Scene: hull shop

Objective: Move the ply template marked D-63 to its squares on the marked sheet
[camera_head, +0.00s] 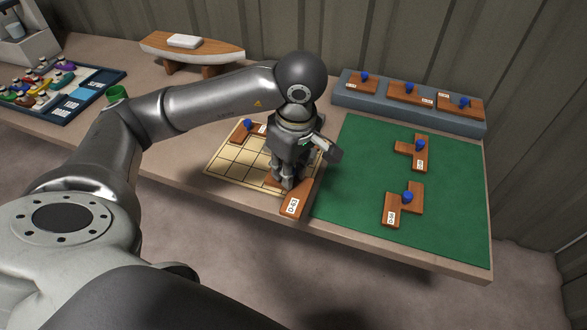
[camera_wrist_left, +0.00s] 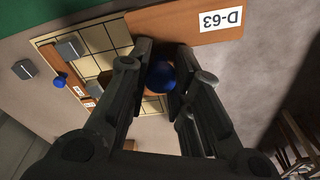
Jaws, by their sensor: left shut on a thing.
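The ply template marked D-63 (camera_head: 294,203) is brown with a white label. It also fills the top of the left wrist view (camera_wrist_left: 185,30). My left gripper (camera_head: 287,184) is shut on its blue knob (camera_wrist_left: 161,76), which shows between the fingers. The template is over the front right part of the marked sheet (camera_head: 232,166), a pale board with dark grid lines. Its labelled end reaches past the sheet's front edge. Its far part is hidden behind the gripper, and I cannot tell whether it touches the sheet. My right gripper is not in view.
Another blue-knobbed template (camera_head: 240,134) lies at the sheet's back left. Two templates lie on the green mat (camera_head: 350,165) at right. Three more sit on a blue-grey rack (camera_head: 425,112). A boat model (camera_head: 192,52) and a tray (camera_head: 98,85) stand farther left.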

